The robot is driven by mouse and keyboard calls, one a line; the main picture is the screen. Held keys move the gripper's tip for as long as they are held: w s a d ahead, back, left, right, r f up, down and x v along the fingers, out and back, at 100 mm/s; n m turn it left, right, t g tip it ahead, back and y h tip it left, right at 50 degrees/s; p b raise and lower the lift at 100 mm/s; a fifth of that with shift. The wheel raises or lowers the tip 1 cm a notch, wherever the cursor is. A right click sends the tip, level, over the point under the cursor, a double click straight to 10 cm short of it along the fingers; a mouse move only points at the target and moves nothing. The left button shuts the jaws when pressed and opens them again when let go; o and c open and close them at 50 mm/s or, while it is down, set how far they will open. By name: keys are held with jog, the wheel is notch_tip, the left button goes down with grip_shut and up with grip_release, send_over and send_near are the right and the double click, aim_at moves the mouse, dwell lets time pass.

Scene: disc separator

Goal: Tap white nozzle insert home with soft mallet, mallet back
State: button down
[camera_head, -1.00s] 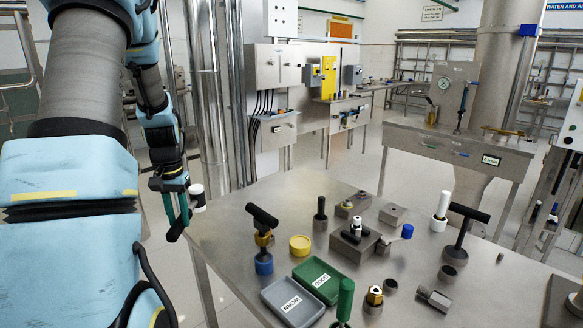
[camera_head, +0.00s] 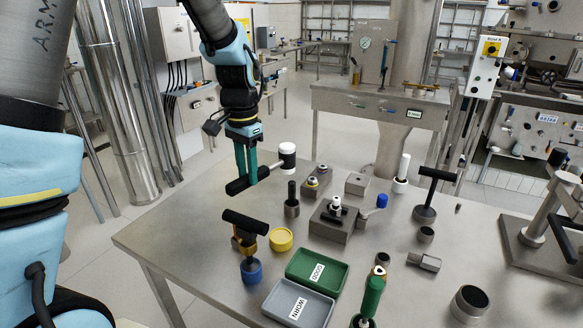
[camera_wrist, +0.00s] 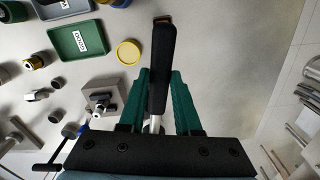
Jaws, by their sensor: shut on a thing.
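My gripper (camera_head: 246,176) is shut on the soft mallet, with its green fingers around the dark handle (camera_head: 237,187). The mallet's white-and-black head (camera_head: 287,152) sticks out to the right, above the table's back left part. In the wrist view the black handle (camera_wrist: 162,65) runs up between my fingers (camera_wrist: 159,80); the head is mostly hidden. The white nozzle insert (camera_head: 336,202) stands upright in a grey block (camera_head: 327,225), right of and apart from the mallet. The block (camera_wrist: 88,95) also shows left of my fingers in the wrist view. How deep the insert sits cannot be told.
Green (camera_head: 308,284) and grey (camera_head: 279,303) trays lie at the front. A yellow cap (camera_head: 281,239), a black T-handled tool (camera_head: 246,224), a blue-handled valve part (camera_head: 381,201) and a dark post (camera_head: 292,205) stand near the block. The table's left part is clear.

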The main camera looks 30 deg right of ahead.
jog(key=s+d+r+m, duration=0.2)
jog(key=s+d+m, duration=0.1)
jog(key=s+d, duration=0.4)
jog(key=shift+s+r, duration=0.2)
jog(key=shift+s, duration=0.7)
jog(key=shift+a+p, duration=0.1)
jog(key=shift+p, duration=0.2)
jog(key=shift+f+b, duration=1.4)
jog(key=shift+f, duration=0.9)
notch_tip(320, 180, up, 3)
jog(key=p, duration=0.2)
jog(key=shift+p, duration=0.3)
